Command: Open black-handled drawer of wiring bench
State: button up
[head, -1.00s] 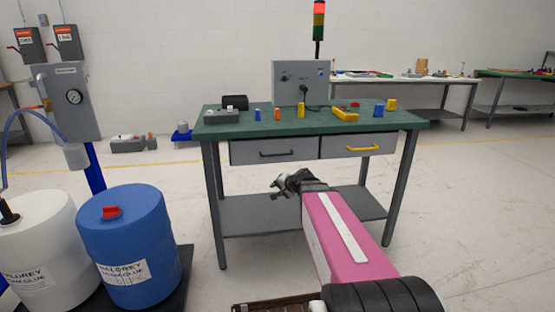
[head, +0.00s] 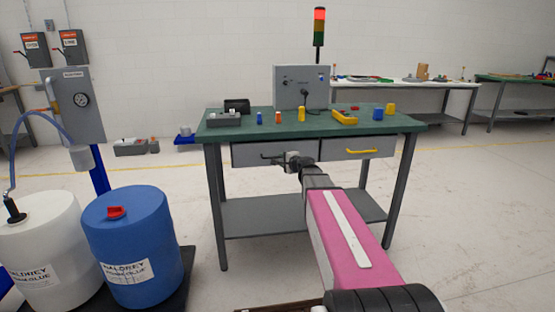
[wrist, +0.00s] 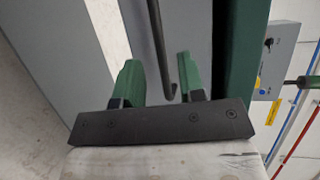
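The wiring bench (head: 222,131) has a green top and two grey drawers side by side. The left drawer (head: 243,150) carries the black handle (head: 270,156), partly hidden by my gripper; its front looks level with the right drawer's, so it appears shut. My gripper (head: 287,161) is in front of the right part of that handle. In the wrist view my gripper (wrist: 158,78) is open, its two green-padded fingers apart. The black handle (wrist: 157,45) runs lengthwise between them, with a gap on each side; I cannot tell its depth relative to the fingertips.
The right drawer (head: 350,147) has a yellow handle (head: 362,152). A grey control box (head: 300,88) and small coloured parts stand on the bench top. A lower shelf (head: 265,217) spans the legs. Blue (head: 133,245) and white (head: 42,245) drums stand at left. The floor before the bench is clear.

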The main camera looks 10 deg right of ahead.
jog(key=x, duration=0.5)
jog(key=shift+w+a, duration=0.1)
jog(key=shift+w, duration=0.05)
grip_shut()
